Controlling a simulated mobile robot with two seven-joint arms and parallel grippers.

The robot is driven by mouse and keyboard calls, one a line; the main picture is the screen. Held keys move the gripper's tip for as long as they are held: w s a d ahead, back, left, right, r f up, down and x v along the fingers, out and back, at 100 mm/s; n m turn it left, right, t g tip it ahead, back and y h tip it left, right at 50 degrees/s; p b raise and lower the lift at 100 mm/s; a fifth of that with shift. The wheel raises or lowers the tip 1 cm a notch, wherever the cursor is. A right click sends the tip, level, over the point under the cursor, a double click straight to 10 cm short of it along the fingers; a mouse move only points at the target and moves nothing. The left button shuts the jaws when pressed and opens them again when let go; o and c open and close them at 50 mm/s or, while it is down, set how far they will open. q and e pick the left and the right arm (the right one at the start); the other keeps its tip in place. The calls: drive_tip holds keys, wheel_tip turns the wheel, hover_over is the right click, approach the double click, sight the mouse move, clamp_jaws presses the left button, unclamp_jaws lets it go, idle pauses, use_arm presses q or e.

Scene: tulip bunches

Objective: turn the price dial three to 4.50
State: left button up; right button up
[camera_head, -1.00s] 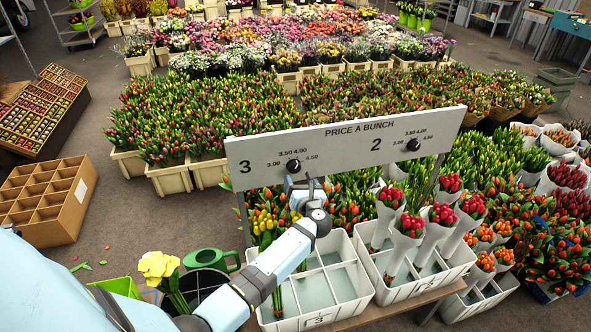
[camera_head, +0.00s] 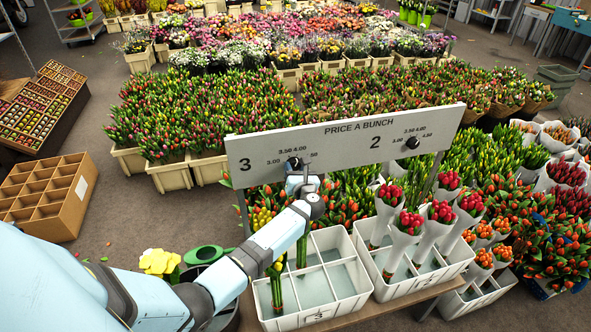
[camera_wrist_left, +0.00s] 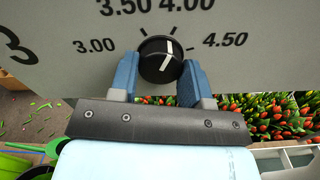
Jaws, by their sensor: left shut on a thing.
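Price dial three is a round black knob (camera_head: 294,161) on the grey price board (camera_head: 345,143), beside the number 3. In the left wrist view the knob (camera_wrist_left: 160,62) has a white pointer line that points up and slightly right, toward the 4.00 tick. The 4.50 mark (camera_wrist_left: 225,40) is further right, and 3.00 is at the left. My left gripper (camera_head: 294,172) is at the board; its blue fingers (camera_wrist_left: 159,74) are shut on the lower sides of the knob. My right gripper is not in view.
Dial two (camera_head: 412,142) sits further right on the same board. White crates (camera_head: 318,318) with some tulip bunches stand below the board.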

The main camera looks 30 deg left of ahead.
use_arm(q)
drive_tip(key=shift+m+b, duration=0.35)
drive_tip(key=shift+m, duration=1.15)
drive_tip(key=m+p, duration=0.1)
drive_tip(key=m, duration=0.1)
drive_tip(key=shift+r+m, duration=0.1)
drive_tip(key=shift+m, duration=0.2)
drive_tip(key=m+p, duration=0.1)
drive_tip(key=m, duration=0.1)
drive_tip(key=shift+m, duration=0.4)
drive_tip(key=shift+m+p, duration=0.35)
drive_tip(key=shift+m, duration=0.35)
drive_tip(key=o, duration=0.9)
